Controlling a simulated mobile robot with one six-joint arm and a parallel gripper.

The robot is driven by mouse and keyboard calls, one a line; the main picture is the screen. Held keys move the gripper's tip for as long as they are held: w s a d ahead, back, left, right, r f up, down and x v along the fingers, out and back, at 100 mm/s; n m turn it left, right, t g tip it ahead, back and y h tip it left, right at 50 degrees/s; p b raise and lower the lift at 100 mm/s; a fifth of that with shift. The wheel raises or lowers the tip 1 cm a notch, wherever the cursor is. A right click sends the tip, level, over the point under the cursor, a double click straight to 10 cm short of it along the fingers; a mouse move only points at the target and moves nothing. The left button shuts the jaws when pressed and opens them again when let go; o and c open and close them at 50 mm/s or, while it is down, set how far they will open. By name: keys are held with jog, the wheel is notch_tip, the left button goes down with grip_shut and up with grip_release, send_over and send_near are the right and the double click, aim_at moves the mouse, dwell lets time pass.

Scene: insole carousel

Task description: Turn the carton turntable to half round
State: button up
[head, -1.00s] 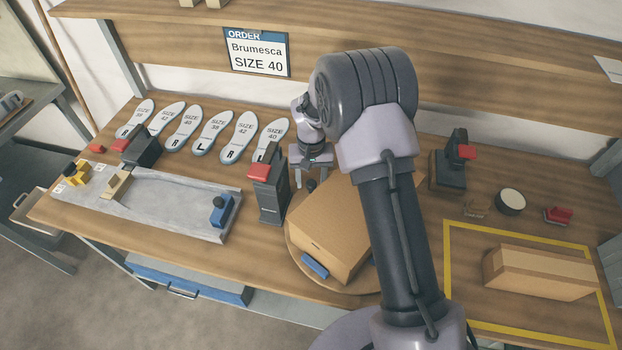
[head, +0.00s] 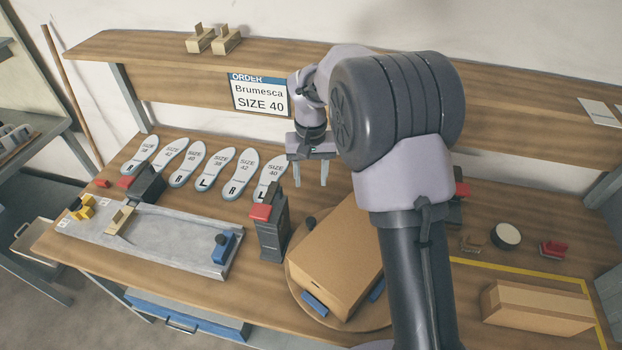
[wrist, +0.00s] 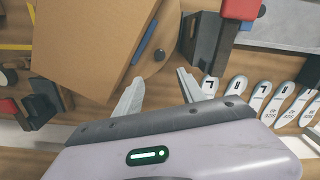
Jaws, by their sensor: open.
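The round wooden turntable (head: 296,287) is on the bench, and a large brown carton (head: 338,255) lies on it at an angle. Blue stops (head: 314,303) show at the carton's near end and right side. A small dark knob (head: 311,222) stands at the turntable's far left edge; it also shows in the wrist view (wrist: 159,55). My gripper (head: 310,182) is open and empty, above and behind the knob, apart from it. In the wrist view the fingers (wrist: 158,84) are spread beside the carton. My arm hides part of the turntable's right side.
A black post with a red top (head: 271,232) stands close left of the turntable. Several insoles (head: 214,166) lie behind a grey fixture plate (head: 165,240) at the left. A second carton (head: 540,306) lies at the right by a yellow outline. An order card (head: 259,94) hangs from the shelf.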

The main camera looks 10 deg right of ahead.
jog(key=d+f+m+b, duration=0.1)
jog(key=m, duration=0.1)
jog(key=d+f+m+y+b, duration=0.1)
jog(key=d+f+m, duration=0.1)
jog(key=m, duration=0.1)
jog(key=d+f+m+y+b, duration=0.1)
jog(key=f+m, duration=0.1)
jog(key=m, duration=0.1)
jog(key=shift+w+d+g, duration=0.2)
jog(key=shift+w+g, duration=0.15)
jog(key=shift+g, duration=0.05)
jog(key=c, duration=0.7)
jog(key=d+m, duration=0.1)
jog(key=m, duration=0.1)
jog(key=w+d+f+m+y+b, duration=0.1)
jog(key=m, duration=0.1)
jog(key=d+f+m+y, duration=0.1)
jog(key=m, duration=0.1)
jog(key=shift+w+d+f, duration=0.1)
jog(key=shift+w, duration=0.05)
grip_shut()
jog(key=b+x, duration=0.1)
jog(key=x, duration=0.2)
jog(key=b+x, duration=0.1)
jog(key=x, duration=0.5)
jog(key=shift+s+a+b, duration=0.25)
jog(key=shift+a+b, duration=0.1)
jog(key=shift+b, duration=0.05)
jog(key=shift+a, duration=0.1)
